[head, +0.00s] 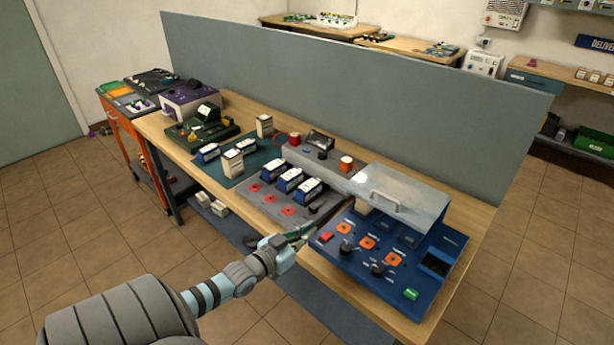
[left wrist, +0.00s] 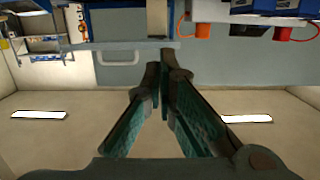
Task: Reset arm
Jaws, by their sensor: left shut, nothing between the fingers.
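My left arm comes in from the lower left in the head view. Its gripper (head: 302,233) is at the front edge of the workbench, beside the blue control panel (head: 385,262) and in front of the grey mat (head: 265,204). In the left wrist view the fingers (left wrist: 165,68) meet at their tips, shut with nothing between them. My right gripper is in neither view.
A clear lid with a handle (head: 402,197) stands over the back of the blue panel. Blue-and-white battery modules (head: 289,179) sit on the grey mat. A green device (head: 205,124) stands farther left. A grey partition (head: 340,85) runs behind the bench.

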